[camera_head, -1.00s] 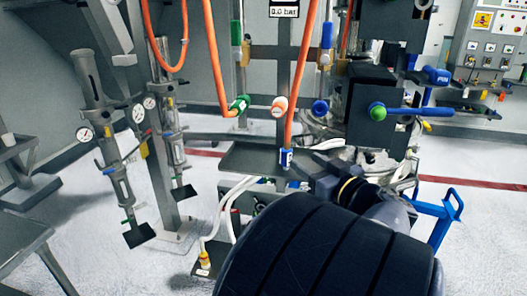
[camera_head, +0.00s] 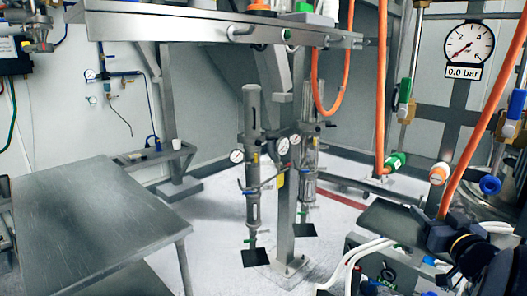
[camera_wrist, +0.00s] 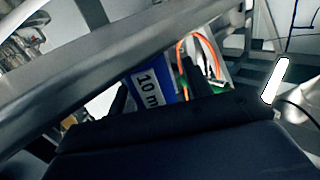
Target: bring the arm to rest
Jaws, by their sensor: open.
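My arm (camera_head: 485,262) shows at the lower right of the head view, dark with a yellowish ring. Its far end, with my gripper (camera_head: 437,232), is by a dark flat surface below an orange hose. In the wrist view my gripper (camera_wrist: 157,88) is open, with its dark fingers apart. I see nothing held. I cannot tell how far the label is from the fingers.
A bare metal table (camera_head: 95,215) stands at the left. A metal platform (camera_head: 215,28) spans the top. Upright cylinders with gauges (camera_head: 251,150) stand mid-view. Orange hoses (camera_head: 470,125) and a pressure gauge (camera_head: 468,42) are at the right. A grey bar (camera_wrist: 120,60) crosses the wrist view.

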